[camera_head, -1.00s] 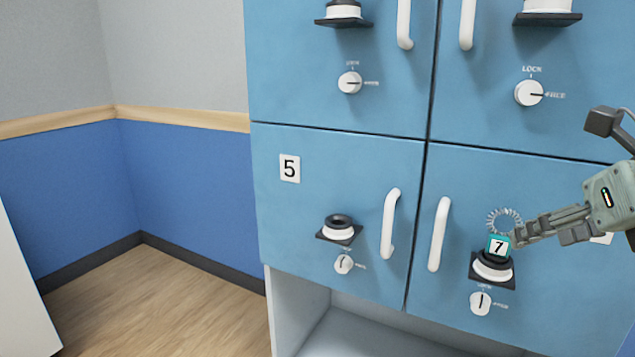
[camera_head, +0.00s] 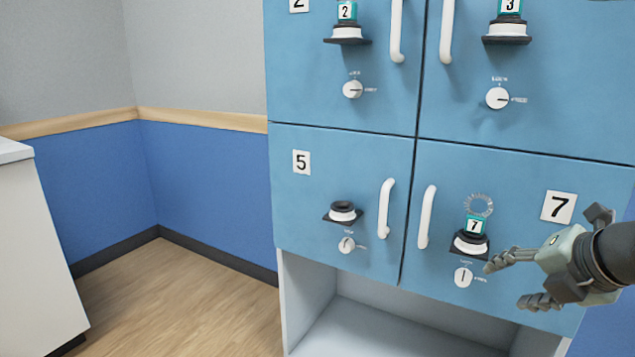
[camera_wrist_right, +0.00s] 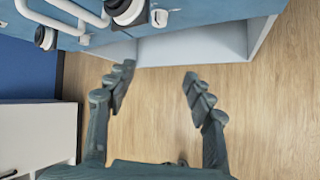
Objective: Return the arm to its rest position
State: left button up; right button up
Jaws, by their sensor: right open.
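My right gripper (camera_head: 513,281) is open and empty at the lower right in the head view, in front of the door marked 7 and apart from its lock. Its spread fingers also show in the right wrist view (camera_wrist_right: 157,85), with the wooden floor and the cabinet's open bottom shelf beyond them. The magnet tag marked 7 (camera_head: 474,226) sits upright on the black and white lock base (camera_head: 469,244) of that door, with a coiled ring (camera_head: 479,204) above it. My left gripper is not in view.
The blue cabinet (camera_head: 340,262) has several doors with white handles (camera_head: 386,209) and lock knobs (camera_head: 463,277). The door 5 lock base (camera_head: 342,213) carries no tag. A white counter (camera_head: 38,255) stands at the left. The floor (camera_head: 190,300) between them is clear.

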jog(key=s+a+f+m+g+h+p, duration=0.1)
jog(key=s+f+m, duration=0.1)
jog(key=f+m, duration=0.75)
jog(key=s+f+m+g+p, duration=0.1)
jog(key=s+f+m+g, duration=0.3)
jog(key=f, duration=1)
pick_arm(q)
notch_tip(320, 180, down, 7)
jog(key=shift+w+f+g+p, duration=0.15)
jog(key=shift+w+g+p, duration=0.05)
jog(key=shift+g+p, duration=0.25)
pick_arm(e)
jog(key=s+a+f+m+h, duration=0.1)
jog(key=s+a+f+m, duration=0.3)
jog(key=s+f+m, duration=0.7)
notch_tip(320, 180, down, 4)
jog(key=shift+s+r+g, duration=0.15)
jog(key=shift+s+g, duration=0.25)
jog(key=shift+s, duration=0.75)
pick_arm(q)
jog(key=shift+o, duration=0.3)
